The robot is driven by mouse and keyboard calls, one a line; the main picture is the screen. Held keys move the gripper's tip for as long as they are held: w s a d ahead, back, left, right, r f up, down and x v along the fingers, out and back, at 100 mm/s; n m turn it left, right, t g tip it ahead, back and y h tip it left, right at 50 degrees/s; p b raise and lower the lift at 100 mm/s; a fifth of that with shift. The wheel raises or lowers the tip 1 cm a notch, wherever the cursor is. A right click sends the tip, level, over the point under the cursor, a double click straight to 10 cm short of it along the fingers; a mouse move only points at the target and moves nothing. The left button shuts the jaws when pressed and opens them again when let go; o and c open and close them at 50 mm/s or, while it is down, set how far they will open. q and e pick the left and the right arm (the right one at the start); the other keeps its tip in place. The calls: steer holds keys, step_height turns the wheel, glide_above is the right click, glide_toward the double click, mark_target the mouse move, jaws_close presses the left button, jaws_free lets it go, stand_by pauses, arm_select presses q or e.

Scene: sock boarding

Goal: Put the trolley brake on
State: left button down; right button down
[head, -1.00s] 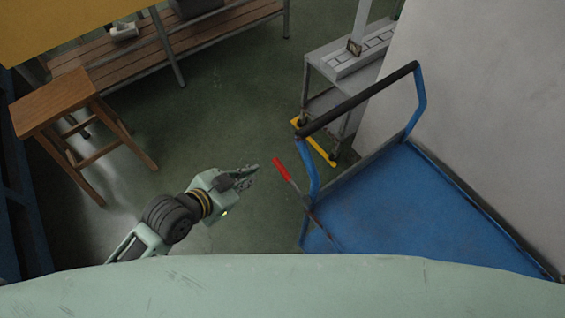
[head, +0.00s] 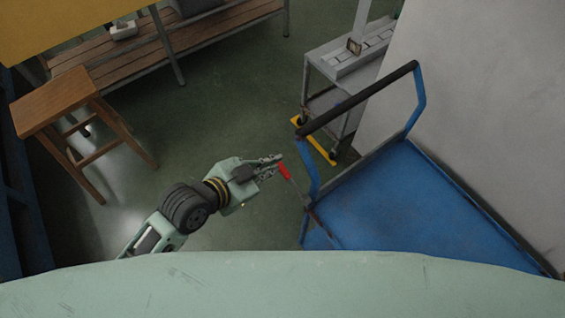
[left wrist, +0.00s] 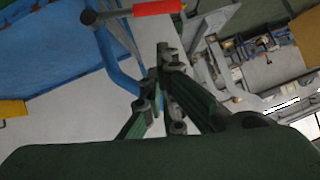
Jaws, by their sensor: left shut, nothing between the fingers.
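The blue trolley (head: 400,210) stands at the right of the head view, with a black-topped push handle (head: 358,100). Its brake lever has a red grip (head: 285,171) on a thin metal rod that slants down to the deck's near left corner. My left gripper (head: 277,165) is shut and empty, with its fingertips close beside the red grip. In the left wrist view the red grip (left wrist: 157,8) lies just beyond the shut fingertips (left wrist: 165,60); I cannot tell whether they touch. My right gripper is not in view.
A grey cart (head: 340,72) stands behind the trolley handle, near a yellow floor piece (head: 318,142). A pale wall or panel (head: 485,90) borders the trolley's far side. A wooden stool (head: 62,105) and slatted bench (head: 140,60) are at left. The floor between is clear.

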mark_target(282, 166)
arm_select(q)
steer(key=shift+w+d+f, duration=0.55)
steer(key=shift+w+f, duration=0.25)
steer(key=shift+f, duration=0.35)
steer(key=shift+w+d+f, duration=0.6)
steer(key=shift+w+f, duration=0.15)
steer(key=shift+f, duration=0.4)
steer(key=shift+w+d+f, duration=0.55)
steer(key=shift+w+f, duration=0.25)
steer(key=shift+f, duration=0.35)
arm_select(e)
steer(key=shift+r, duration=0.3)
arm_select(q)
steer(key=shift+f, duration=0.1)
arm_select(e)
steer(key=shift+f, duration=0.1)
